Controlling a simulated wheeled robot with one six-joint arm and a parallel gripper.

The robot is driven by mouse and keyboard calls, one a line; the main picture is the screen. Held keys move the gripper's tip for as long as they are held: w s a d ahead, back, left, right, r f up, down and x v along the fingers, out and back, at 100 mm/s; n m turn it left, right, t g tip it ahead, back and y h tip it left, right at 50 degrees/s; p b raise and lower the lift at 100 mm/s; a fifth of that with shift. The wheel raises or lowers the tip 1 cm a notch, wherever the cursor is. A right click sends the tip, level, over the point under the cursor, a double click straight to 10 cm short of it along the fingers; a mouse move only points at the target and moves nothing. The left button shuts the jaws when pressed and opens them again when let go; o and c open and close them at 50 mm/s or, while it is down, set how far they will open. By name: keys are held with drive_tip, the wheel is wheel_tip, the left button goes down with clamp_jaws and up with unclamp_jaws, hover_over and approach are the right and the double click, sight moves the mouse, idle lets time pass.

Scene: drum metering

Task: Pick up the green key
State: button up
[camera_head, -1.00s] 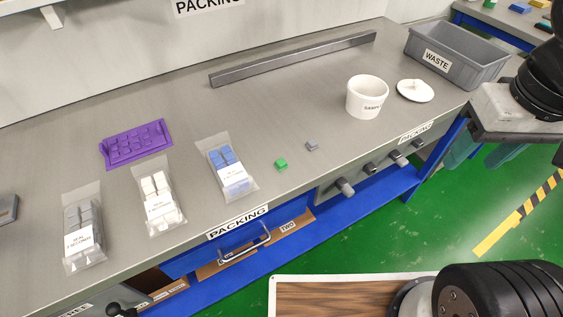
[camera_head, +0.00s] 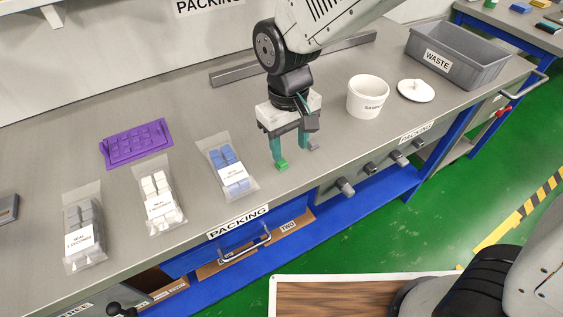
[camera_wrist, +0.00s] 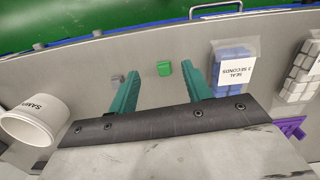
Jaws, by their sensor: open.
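The green key (camera_head: 282,167) is a small block lying on the grey bench near its front edge, right of the bag of blue keys (camera_head: 234,180). It also shows in the wrist view (camera_wrist: 164,68), between and beyond my fingertips. My gripper (camera_head: 290,156) is open and empty, pointing down over the bench. In the head view its left green finger overlaps the key's top edge; I cannot tell whether they touch. A small grey key (camera_head: 314,148) lies beside the right finger, partly hidden in the head view. It shows more clearly in the wrist view (camera_wrist: 117,80).
Bags of white keys (camera_head: 160,205) and grey keys (camera_head: 84,238) lie to the left, with a purple tray (camera_head: 135,144) behind. A white sample cup (camera_head: 367,97), its lid (camera_head: 416,90) and a grey waste bin (camera_head: 455,62) stand right. A grey bar (camera_head: 228,77) lies behind.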

sight(284, 164)
drive_tip(key=shift+t, duration=0.3)
drive_tip(key=f, duration=0.2)
drive_tip(key=w+f, duration=0.1)
drive_tip(key=f, duration=0.2)
drive_tip(key=a+f, duration=0.1)
drive_tip(key=f, duration=0.1)
drive_tip(key=shift+w+f, duration=0.15)
drive_tip(key=shift+w, duration=0.1)
drive_tip(key=c, duration=1.1)
